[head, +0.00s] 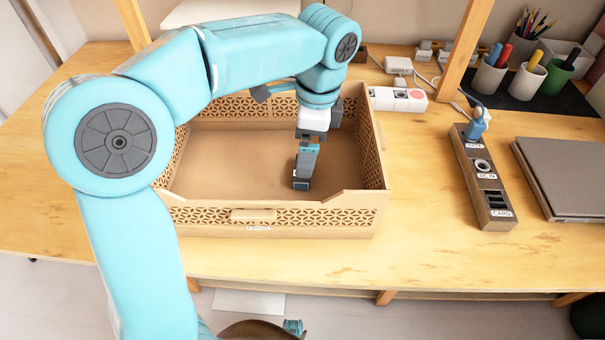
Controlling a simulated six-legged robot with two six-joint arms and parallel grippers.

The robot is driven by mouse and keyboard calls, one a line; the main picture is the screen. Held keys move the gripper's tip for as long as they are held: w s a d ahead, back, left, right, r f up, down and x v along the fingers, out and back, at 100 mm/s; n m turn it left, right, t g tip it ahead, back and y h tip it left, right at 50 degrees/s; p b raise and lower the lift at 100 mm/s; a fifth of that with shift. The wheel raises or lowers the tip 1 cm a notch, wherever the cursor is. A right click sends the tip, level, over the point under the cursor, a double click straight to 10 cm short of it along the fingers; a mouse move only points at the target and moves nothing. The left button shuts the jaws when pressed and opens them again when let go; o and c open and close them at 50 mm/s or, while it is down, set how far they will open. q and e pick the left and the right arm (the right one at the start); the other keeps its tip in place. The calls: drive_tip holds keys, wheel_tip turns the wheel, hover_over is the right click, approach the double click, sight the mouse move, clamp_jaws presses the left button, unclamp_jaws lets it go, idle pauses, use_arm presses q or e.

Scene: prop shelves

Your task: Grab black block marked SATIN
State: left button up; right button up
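No block with a readable SATIN mark shows in the head view. My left arm comes in from the left and bends down into a tan open-topped crate (240,217) with pierced walls. My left gripper (301,184) points down inside the crate, low near its floor, towards the right side. Its fingertips are dark and small, seen nearly edge-on. I cannot tell whether they are apart or shut, or whether a dark block is between them. The arm hides part of the crate's back and left. My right gripper is not in view.
Right of the crate stands a dark port strip (491,205) with a small blue object (478,122) on it. A grey closed laptop-like slab (570,178), pen cups (527,80) and a white box (398,99) are further off. Wooden posts rise behind. The front table strip is clear.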

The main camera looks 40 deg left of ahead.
use_arm(q)
drive_tip(key=f, duration=0.1)
drive_tip(key=f+b, duration=0.1)
drive_tip(key=f, duration=0.1)
drive_tip(key=f+b, duration=0.1)
drive_tip(key=f, duration=0.1)
drive_tip(key=shift+s+a+f, duration=0.1)
drive_tip(key=shift+a, duration=0.2)
drive_tip(key=shift+s, duration=0.1)
drive_tip(key=c, duration=1)
drive_tip(key=shift+o, duration=0.2)
